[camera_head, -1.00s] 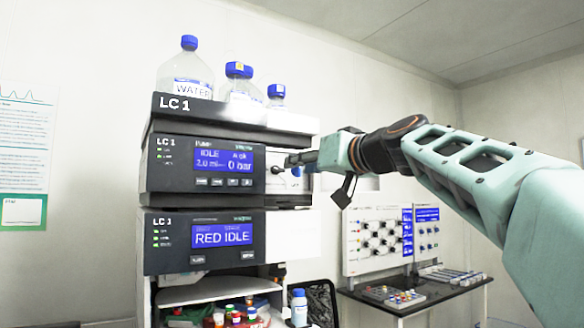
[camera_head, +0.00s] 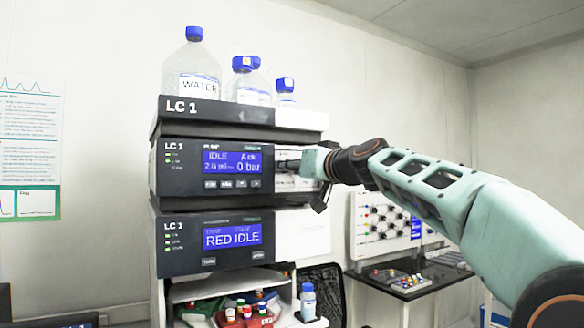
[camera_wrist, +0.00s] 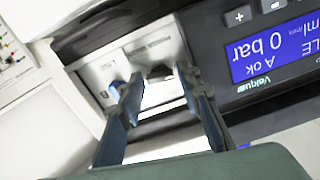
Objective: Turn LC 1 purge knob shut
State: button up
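The LC 1 pump module (camera_head: 180,170) is the upper dark unit of the stack; its blue screen reads IDLE and 0 bar. In the wrist view its light side panel (camera_wrist: 103,75) carries a dark knob (camera_wrist: 160,73), which looks like the purge knob, and a blue fitting (camera_wrist: 116,91) to its left. My gripper (camera_wrist: 162,84) is open, with its two dark fingers apart and pointing at the panel. The dark knob shows between the fingertips; I cannot tell whether they touch it.
Bottles, including one labelled WATER (camera_head: 196,75), stand on the stack's top tray (camera_head: 215,112). A lower LC 1 module (camera_head: 190,245) reads RED IDLE. A side table (camera_head: 440,281) with a board (camera_head: 383,222) stands at the right.

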grip_shut()
jog(key=shift+m, duration=0.3)
jog(key=m, duration=0.3)
jog(key=shift+m+b, duration=0.3)
jog(key=shift+b, duration=0.05)
jog(key=m, duration=0.3)
jog(key=shift+m, duration=0.4)
jog(key=m, duration=0.4)
jog(key=shift+p, duration=0.3)
jog(key=shift+m+p, duration=0.35)
jog(key=shift+m, duration=1.65)
